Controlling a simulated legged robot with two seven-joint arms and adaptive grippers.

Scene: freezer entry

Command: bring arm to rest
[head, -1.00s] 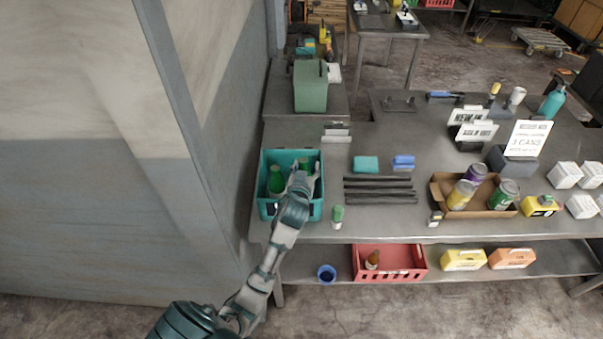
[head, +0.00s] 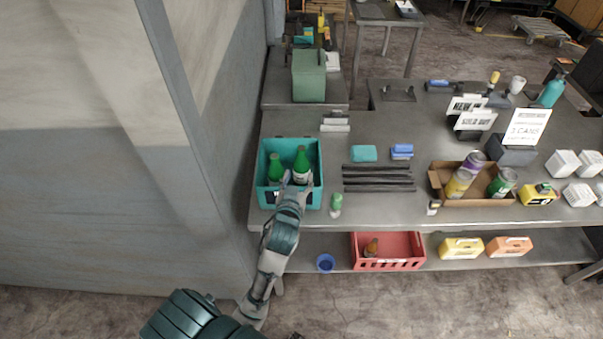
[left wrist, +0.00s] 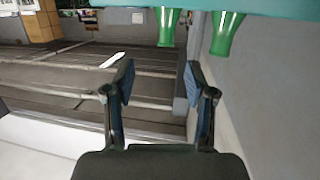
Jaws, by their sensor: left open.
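My left gripper (head: 296,184) is open and empty at the front edge of the teal crate (head: 266,200) in the head view. My left arm comes up to it from the bottom left. Two green bottles, one on the left (head: 275,168) and one on the right (head: 301,165), stand in the crate. In the left wrist view the gripper (left wrist: 158,84) has its two fingers spread with nothing between them. Two green bottle parts (left wrist: 227,35) show beyond the fingertips there, below a teal band along the top. My right gripper is not in view.
A wall panel (head: 200,220) stands close on the left. A small green-capped bottle (head: 336,203) stands right of the crate. Dark bars (head: 378,178) and a cardboard box of cans (head: 448,197) lie further right. The lower shelf holds a red crate (head: 387,265) and a blue cup (head: 326,263).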

